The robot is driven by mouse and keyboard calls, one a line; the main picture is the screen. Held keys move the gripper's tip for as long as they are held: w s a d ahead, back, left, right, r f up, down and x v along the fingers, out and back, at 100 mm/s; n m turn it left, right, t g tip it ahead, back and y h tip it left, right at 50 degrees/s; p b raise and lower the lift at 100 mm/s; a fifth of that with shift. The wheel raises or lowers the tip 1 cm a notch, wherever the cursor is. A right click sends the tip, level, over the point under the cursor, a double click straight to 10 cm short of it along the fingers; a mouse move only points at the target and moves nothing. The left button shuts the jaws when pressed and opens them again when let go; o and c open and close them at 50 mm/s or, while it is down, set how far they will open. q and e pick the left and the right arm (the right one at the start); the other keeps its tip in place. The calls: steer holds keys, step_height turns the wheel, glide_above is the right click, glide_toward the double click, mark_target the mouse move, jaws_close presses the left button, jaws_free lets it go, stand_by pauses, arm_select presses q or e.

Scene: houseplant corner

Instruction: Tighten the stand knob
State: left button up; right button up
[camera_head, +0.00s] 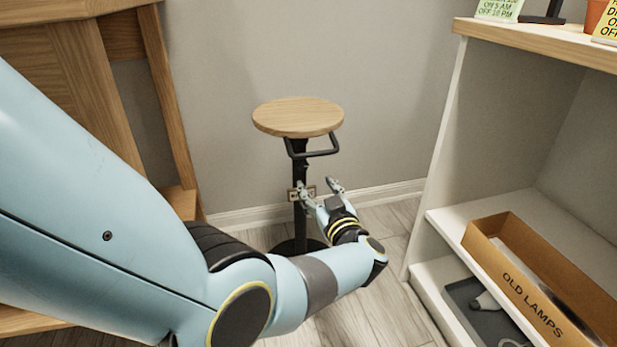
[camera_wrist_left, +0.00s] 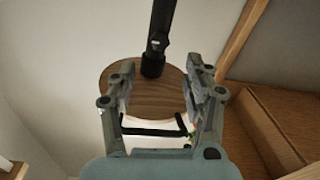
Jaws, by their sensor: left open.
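The stand has a round wooden top (camera_head: 298,117), a black column (camera_head: 299,165) and a dark round base partly hidden by my arm. A black handle bar (camera_head: 322,152) sits under the top. My left gripper (camera_head: 320,187) is open and empty, in front of and right of the column, below the top. In the left wrist view, the wooden top (camera_wrist_left: 140,90) and the black column (camera_wrist_left: 160,30) appear beyond the open fingers (camera_wrist_left: 160,75). I cannot clearly make out the knob; it may be hidden or too small. My right gripper is not in view.
A white shelf unit (camera_head: 440,150) stands at the right, holding a cardboard box (camera_head: 535,295) marked OLD LAMPS. Wooden furniture (camera_head: 85,90) stands at the left. The grey wall (camera_head: 380,80) is close behind the stand. Some floor (camera_head: 395,220) is clear between stand and shelf.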

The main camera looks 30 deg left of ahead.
mark_target(304, 167)
arm_select(q)
steer(key=b+x, duration=0.1)
steer(key=x, duration=0.2)
steer(key=b+x, duration=0.1)
steer(key=x, duration=0.3)
steer(key=shift+a+f, duration=0.1)
steer(key=shift+f, duration=0.15)
steer(key=shift+b+x, duration=0.4)
steer(key=shift+x, duration=0.4)
steer(key=shift+w+a+r, duration=0.25)
steer(key=shift+w+a, duration=0.05)
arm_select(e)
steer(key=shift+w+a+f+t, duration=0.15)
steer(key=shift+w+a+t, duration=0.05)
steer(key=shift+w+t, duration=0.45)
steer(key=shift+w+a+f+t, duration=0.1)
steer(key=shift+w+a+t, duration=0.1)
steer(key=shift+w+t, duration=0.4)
arm_select(q)
jaws_close()
